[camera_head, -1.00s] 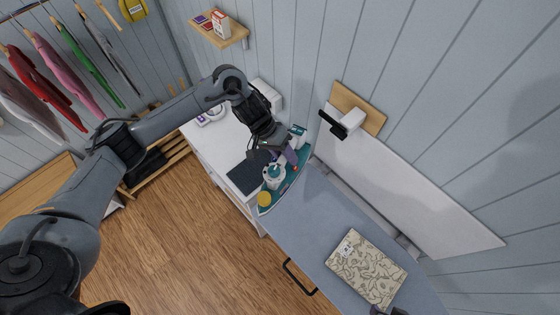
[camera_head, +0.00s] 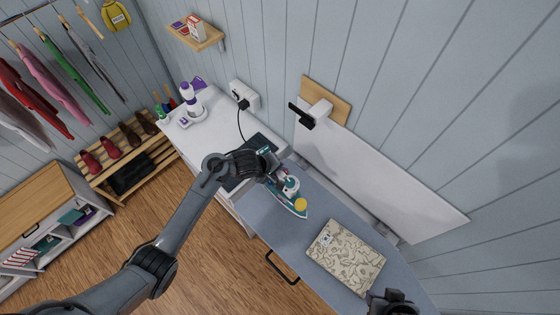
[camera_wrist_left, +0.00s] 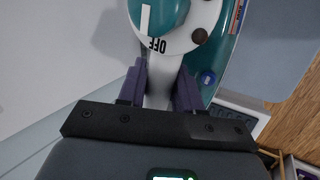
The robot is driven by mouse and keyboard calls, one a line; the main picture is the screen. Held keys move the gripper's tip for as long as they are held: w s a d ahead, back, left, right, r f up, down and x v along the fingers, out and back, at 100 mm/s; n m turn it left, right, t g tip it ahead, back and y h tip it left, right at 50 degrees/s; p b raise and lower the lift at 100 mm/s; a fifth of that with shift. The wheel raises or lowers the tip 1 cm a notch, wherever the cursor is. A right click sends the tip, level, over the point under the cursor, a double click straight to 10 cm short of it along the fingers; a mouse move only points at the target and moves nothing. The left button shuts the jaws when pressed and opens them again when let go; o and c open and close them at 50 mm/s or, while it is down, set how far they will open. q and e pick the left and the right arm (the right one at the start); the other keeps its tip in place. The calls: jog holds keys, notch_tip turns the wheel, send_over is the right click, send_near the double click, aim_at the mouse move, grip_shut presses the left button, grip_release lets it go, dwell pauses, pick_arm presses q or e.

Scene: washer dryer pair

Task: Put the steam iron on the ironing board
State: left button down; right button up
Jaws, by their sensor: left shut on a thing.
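The teal and white steam iron (camera_head: 290,197) is held by my left gripper (camera_head: 273,172) over the far left end of the blue-grey ironing board (camera_head: 295,238). Its tip points to the lower right in the head view. I cannot tell whether its sole touches the board. In the left wrist view, the purple fingers of the left gripper (camera_wrist_left: 160,90) are closed around the iron's white part, below a teal dial marked OFF (camera_wrist_left: 165,22). My right gripper (camera_head: 392,302) is at the bottom edge, near the board's near end; its fingers are unclear.
A folded patterned cloth (camera_head: 345,257) lies on the board. A black lever (camera_head: 301,116) sticks out from the wall. Bare board surrounds the cloth.

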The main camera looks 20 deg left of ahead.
pick_arm(q)
jog(key=shift+s+f+n, duration=0.3)
jog(key=shift+f, duration=0.05)
jog(key=shift+a, duration=0.1)
